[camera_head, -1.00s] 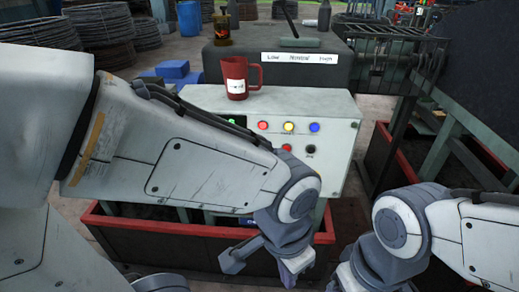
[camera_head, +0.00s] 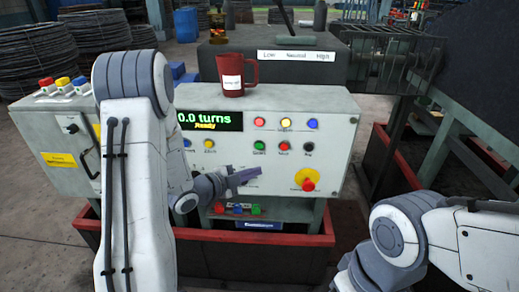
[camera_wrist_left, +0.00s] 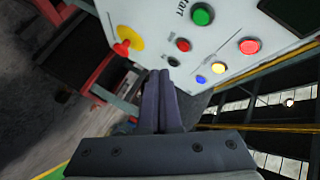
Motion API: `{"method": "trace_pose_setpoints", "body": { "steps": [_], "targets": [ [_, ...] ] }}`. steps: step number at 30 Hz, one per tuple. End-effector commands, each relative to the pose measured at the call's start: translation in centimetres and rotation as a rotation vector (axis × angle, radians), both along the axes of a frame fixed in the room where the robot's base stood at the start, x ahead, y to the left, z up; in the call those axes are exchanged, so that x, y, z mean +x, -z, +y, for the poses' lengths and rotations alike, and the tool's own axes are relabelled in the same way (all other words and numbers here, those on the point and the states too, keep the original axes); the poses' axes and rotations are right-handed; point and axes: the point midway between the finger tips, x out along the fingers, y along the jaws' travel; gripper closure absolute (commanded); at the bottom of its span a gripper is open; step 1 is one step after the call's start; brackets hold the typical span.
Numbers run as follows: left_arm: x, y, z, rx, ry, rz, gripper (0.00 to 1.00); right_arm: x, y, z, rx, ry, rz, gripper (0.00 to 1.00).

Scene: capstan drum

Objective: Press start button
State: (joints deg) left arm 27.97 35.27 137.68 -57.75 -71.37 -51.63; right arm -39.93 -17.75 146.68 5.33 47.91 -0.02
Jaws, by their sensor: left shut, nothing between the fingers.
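The green start button (camera_head: 260,146) is on the front of the pale control panel (camera_head: 335,130), left of a red button (camera_head: 283,146) and a black one (camera_head: 308,147). In the left wrist view the green button (camera_wrist_left: 203,14) is at the top, beside the printed word "Start". My left gripper (camera_head: 252,174) is shut and empty, just below the green button in the head view. Its closed fingers (camera_wrist_left: 160,74) show in the wrist view, apart from the button in the picture. My right gripper (camera_head: 346,272) is partly cut off at the bottom; its jaws are unclear.
A red emergency stop (camera_head: 308,183) on a yellow disc is at the panel's lower right. Red, yellow and blue lamps (camera_head: 286,124) sit above the buttons. The display (camera_head: 209,121) reads "0.0 turns, Ready". A red mug (camera_head: 234,76) stands on top of the panel.

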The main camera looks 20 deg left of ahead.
Motion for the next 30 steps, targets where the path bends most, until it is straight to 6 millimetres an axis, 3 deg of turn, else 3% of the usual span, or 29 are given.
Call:
{"method": "trace_pose_setpoints", "body": {
  "steps": [16,30],
  "targets": [
    [0.4,-0.3,0.5,-0.009,0.007,-0.028,1.00,0.0,-0.2,0.0,0.000,0.000,0.000,0.20],
    [6.3,-0.2,2.1,-0.009,0.008,-0.029,1.00,0.0,-1.3,0.0,0.000,0.000,0.000,0.20]
  ]
}}
